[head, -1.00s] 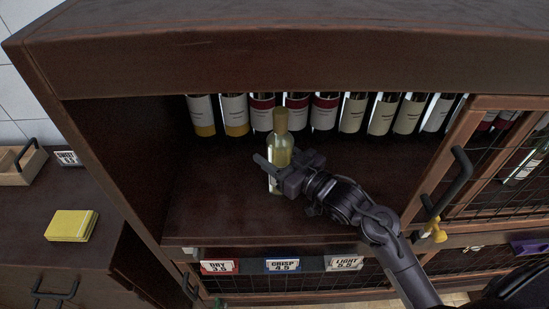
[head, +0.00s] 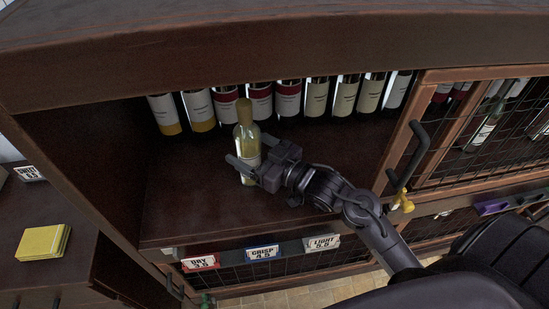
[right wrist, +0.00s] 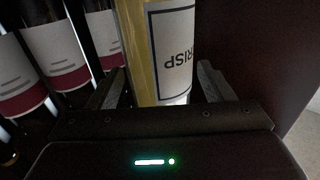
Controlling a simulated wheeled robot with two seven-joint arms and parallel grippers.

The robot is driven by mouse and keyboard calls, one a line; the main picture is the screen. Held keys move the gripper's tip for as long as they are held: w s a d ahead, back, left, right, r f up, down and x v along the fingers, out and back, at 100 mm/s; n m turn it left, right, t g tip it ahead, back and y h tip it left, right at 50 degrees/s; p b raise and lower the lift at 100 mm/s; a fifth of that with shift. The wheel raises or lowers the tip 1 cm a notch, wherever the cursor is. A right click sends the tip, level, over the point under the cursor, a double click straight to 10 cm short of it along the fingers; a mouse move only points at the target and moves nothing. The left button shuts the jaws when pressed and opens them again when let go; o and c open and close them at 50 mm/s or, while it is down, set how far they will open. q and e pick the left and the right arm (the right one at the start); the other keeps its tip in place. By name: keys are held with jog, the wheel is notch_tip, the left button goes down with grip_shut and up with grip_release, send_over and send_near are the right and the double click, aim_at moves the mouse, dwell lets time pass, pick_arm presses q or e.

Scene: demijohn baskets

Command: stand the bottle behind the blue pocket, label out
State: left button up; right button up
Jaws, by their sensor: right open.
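The bottle (head: 246,140) is pale yellow-green with a yellow top. It stands upright on the dark shelf, behind the front strip with the blue pocket (head: 262,253) marked CRISP 4.5. Its white label (right wrist: 175,50) faces my right wrist camera and reads CRISP, upside down there. My right gripper (head: 246,158) is open, with one finger on each side of the bottle's lower body. In the right wrist view a gap shows beside the right finger (right wrist: 212,82); contact at the left finger is unclear. My left gripper is not in view.
A row of bottles (head: 288,97) stands close behind at the back of the shelf. A red pocket (head: 201,262) and a white pocket (head: 322,243) flank the blue one. A mesh door (head: 478,135) with a dark handle is at the right. The shelf's left part is bare.

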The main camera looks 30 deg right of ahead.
jog(key=p+v, duration=0.3)
jog(key=v, duration=0.7)
jog(key=shift+a+r, duration=0.1)
jog(key=shift+r, duration=0.05)
jog(key=shift+s, duration=0.1)
